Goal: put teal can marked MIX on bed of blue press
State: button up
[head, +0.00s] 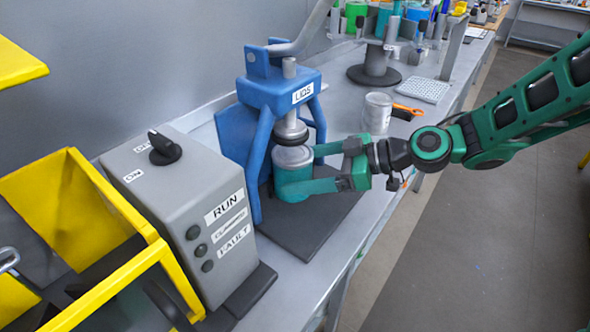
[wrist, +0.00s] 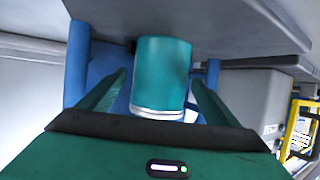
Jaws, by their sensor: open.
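The teal can (head: 292,178) with a grey top stands upright on the dark bed (head: 305,235) of the blue press (head: 283,92), under its ram. No MIX marking shows on the can's visible side. My gripper (head: 315,168) is open, with one finger on each side of the can. The wrist view is upside down; there the can (wrist: 162,75) sits between the spread fingers, with a gap visible at both sides. The lower finger hides part of the can in the head view.
A grey control box (head: 190,210) with RUN and FAULT labels stands left of the press, beside a yellow bin (head: 75,205). A grey can (head: 377,113), an orange-handled tool (head: 407,109) and a tool carousel (head: 374,70) stand further back. The bench's right edge is close.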

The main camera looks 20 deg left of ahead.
jog(key=v, duration=0.9)
jog(key=shift+d, duration=0.15)
jog(key=s+d+f+m+t+h, duration=0.1)
jog(key=d+f+m+h, duration=0.15)
jog(key=d, duration=0.55)
jog(key=d+f+m+h, duration=0.2)
jog(key=d+m+h, duration=0.2)
jog(key=d, duration=0.5)
jog(key=s+d+f+m+t+h, duration=0.1)
jog(key=d+f+m+h, duration=0.2)
jog(key=d, duration=0.5)
jog(key=s+d+r+m+g+h, duration=0.1)
jog(key=s+d+m+h, duration=0.1)
jog(key=s+d+m, duration=0.5)
jog(key=s+d+r+m+g+h, duration=0.1)
jog(key=s+d+r+m, duration=0.1)
jog(key=s+d+m, duration=0.6)
jog(key=s+d, duration=0.3)
jog(key=d, duration=0.1)
jog(key=shift+s+d+h, duration=0.15)
jog(key=shift+s+h, duration=0.2)
jog(key=shift+r, duration=0.1)
